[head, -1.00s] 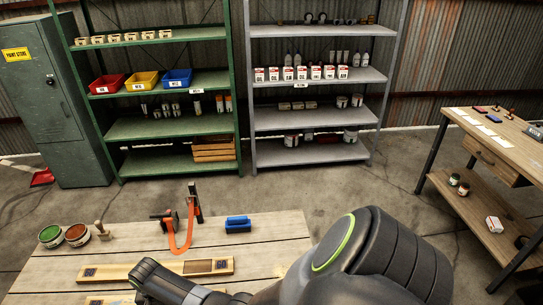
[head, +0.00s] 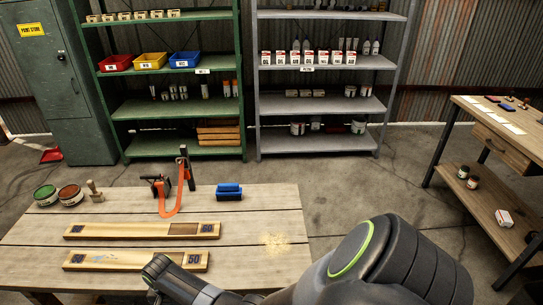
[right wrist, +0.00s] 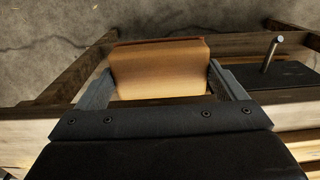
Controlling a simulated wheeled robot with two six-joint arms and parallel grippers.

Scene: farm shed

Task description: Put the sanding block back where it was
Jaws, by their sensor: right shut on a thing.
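The sanding block (right wrist: 160,68), a tan block with a reddish-brown far edge, is in the right wrist view. My right gripper (right wrist: 160,82) is shut on it, one grey finger at each side. Wooden rails and bare floor show beyond and below the block; I cannot tell whether it touches anything under it. In the head view my right arm crosses the lower right, and its gripper's fingers and the block do not show there. My left gripper is not in view.
The workbench (head: 266,208) holds two long wooden boards (head: 140,231), an orange clamp (head: 172,206), a blue block-shaped tool (head: 229,193), two cans and a brush. A green shelf (head: 172,107), a grey shelf (head: 318,105) and a side table (head: 500,150) stand beyond.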

